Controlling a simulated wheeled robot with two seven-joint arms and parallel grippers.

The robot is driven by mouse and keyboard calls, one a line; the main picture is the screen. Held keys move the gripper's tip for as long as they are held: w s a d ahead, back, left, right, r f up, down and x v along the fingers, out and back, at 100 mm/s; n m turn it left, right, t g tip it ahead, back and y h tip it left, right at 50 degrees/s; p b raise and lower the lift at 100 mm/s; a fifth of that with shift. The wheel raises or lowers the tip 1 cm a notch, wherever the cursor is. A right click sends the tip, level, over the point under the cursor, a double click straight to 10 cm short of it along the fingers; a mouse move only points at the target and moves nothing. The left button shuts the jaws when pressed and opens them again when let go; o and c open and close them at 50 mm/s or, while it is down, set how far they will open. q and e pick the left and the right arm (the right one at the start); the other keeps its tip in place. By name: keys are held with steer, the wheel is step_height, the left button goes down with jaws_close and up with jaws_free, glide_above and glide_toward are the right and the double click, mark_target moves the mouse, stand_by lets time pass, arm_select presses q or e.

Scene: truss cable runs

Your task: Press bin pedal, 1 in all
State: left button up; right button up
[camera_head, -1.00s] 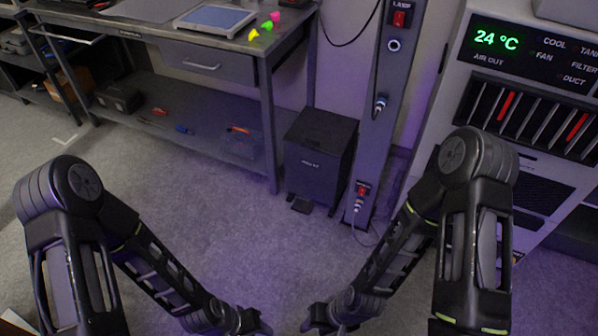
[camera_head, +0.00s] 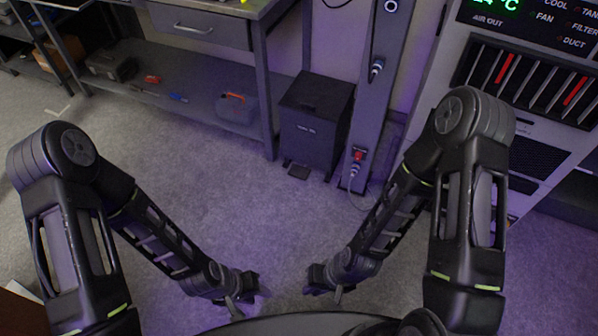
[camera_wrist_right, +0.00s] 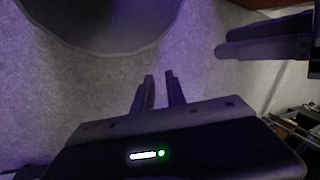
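A dark box-shaped bin (camera_head: 314,124) stands on the floor between the workbench and the grey post. Its small black pedal (camera_head: 299,171) sticks out at floor level in front of it; nothing touches it. My left gripper (camera_head: 250,292) hangs low in the centre of the head view, well apart from the bin; its fingers are too small and dark to read. My right gripper (camera_head: 325,284) faces it from the right, also apart from the bin. In the right wrist view its two fingers (camera_wrist_right: 160,92) stand apart with nothing between them.
A workbench (camera_head: 265,90) with a lower shelf stands left of the bin. The post (camera_head: 375,110) with a cable and connector is close on the bin's right, and a grey cabinet (camera_head: 535,100) is further right. Carpeted floor (camera_head: 240,215) before the bin is clear.

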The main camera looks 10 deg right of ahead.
stand_by(0.3)
arm_select(q)
steer(key=shift+c, duration=0.3)
stand_by(1.1)
jaws_close()
stand_by(1.5)
